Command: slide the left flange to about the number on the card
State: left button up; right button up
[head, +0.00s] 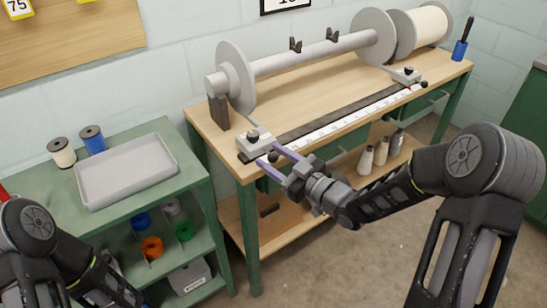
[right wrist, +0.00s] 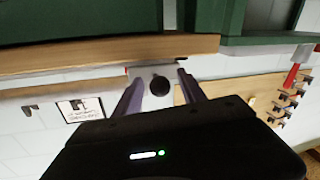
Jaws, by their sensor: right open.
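The left flange (head: 235,78) is a grey upright disc at the left of the beam's barrel (head: 315,54). Below it, a light block with a black knob (head: 253,134) sits at the left end of the ruled scale (head: 345,121). My right gripper (head: 271,158) is open, its fingers pointing at this block at the bench's front edge. In the right wrist view the knob (right wrist: 160,86) shows between the two fingers; contact cannot be told. My left gripper is out of view.
The right flange (head: 373,37) and a second knobbed block (head: 406,76) are at the scale's far end. A grey tray (head: 126,172) and spools stand on the green cart at left.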

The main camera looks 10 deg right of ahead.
grip_shut()
dwell(0.4)
dwell(0.9)
